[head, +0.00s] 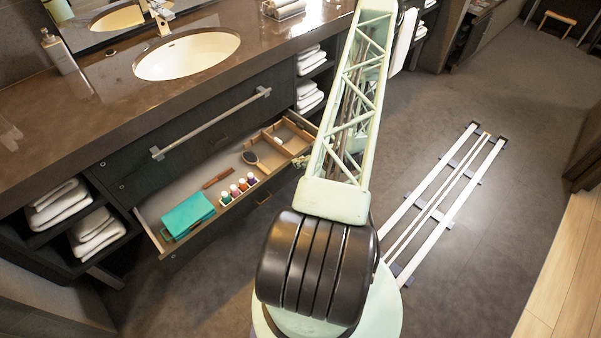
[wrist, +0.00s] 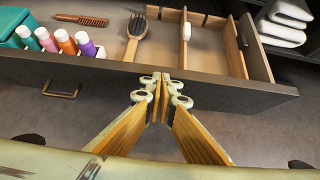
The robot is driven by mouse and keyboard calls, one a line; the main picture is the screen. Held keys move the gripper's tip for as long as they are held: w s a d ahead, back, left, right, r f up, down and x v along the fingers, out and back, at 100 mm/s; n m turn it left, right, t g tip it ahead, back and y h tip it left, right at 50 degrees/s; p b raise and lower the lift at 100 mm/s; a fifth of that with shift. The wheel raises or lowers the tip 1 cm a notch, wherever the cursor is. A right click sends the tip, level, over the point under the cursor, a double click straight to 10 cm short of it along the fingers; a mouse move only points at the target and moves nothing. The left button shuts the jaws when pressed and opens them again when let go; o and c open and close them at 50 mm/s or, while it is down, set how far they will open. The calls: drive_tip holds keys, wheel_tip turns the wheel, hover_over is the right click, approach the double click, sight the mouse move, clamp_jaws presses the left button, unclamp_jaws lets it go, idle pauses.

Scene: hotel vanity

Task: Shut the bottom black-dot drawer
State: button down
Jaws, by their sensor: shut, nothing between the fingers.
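The lower vanity drawer (head: 165,203) stands pulled out below the counter. Its dark front panel (wrist: 225,88) crosses the wrist view, with a brass pull handle (wrist: 62,91) to the left of my gripper. No black dot can be made out on the front. My gripper (wrist: 162,82) is shut and empty, its fingertips overlapping the drawer front in the picture right of the handle. I cannot tell whether they touch it.
The drawer holds a teal box (head: 188,215), several small bottles (head: 238,187), a comb (head: 217,178), a hairbrush (wrist: 137,32) and a wooden divider tray (head: 282,137). A towel bar (head: 210,125) runs above it. Shelves with towels (head: 97,232) flank it.

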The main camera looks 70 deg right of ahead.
drive_tip(key=w+d+b, duration=0.1)
drive_tip(key=w+d, duration=0.4)
drive_tip(key=w, duration=0.5)
drive_tip(key=w+d+b, duration=0.1)
drive_tip(key=w+d, duration=0.4)
drive_tip(key=w, duration=0.6)
drive_tip(key=shift+d+b, duration=0.2)
drive_tip(key=shift+b, duration=0.15)
drive_tip(key=shift+w, duration=0.1)
drive_tip(key=s+f+p+v, duration=0.1)
drive_tip(key=f+p+v, duration=0.1)
drive_tip(key=v, duration=1.1)
drive_tip(key=shift+s+a, duration=0.35)
drive_tip(key=shift+f, duration=0.1)
